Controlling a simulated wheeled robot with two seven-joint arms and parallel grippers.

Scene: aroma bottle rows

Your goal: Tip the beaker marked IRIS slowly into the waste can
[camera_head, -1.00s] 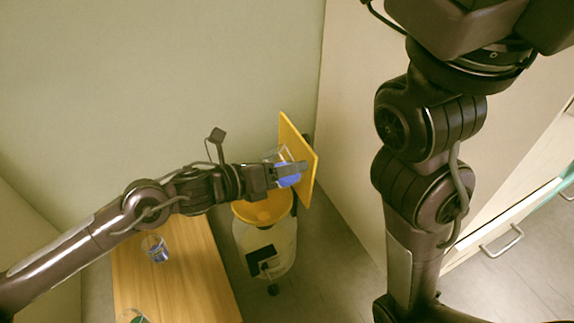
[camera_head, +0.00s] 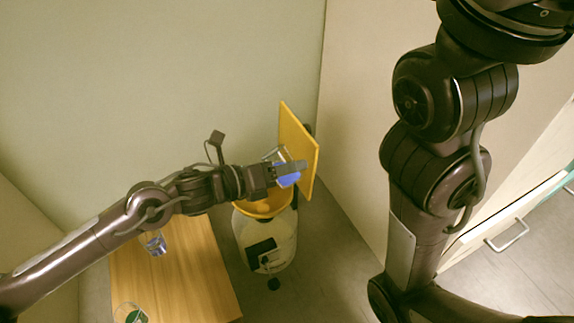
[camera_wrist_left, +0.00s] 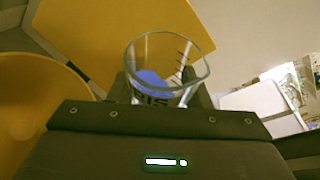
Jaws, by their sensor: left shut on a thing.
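My left gripper (camera_head: 288,168) is shut on a clear glass beaker (camera_head: 276,155) holding blue liquid. In the left wrist view the beaker (camera_wrist_left: 168,62) shows dark lettering, partly hidden, that seems to end in "IS", and graduation marks. The beaker looks tilted, with the blue liquid still inside; no stream shows. The waste can (camera_head: 284,236) has a white body, a yellow inside and a raised yellow lid (camera_head: 298,145). The beaker is over the lid side of the can's opening, close in front of the lid. My right gripper is out of view.
A wooden table (camera_head: 185,280) stands left of the can, bearing another beaker with blue liquid (camera_head: 154,244) and one with green (camera_head: 130,315). My right arm fills the right side. A cabinet with handles (camera_head: 506,236) is behind it.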

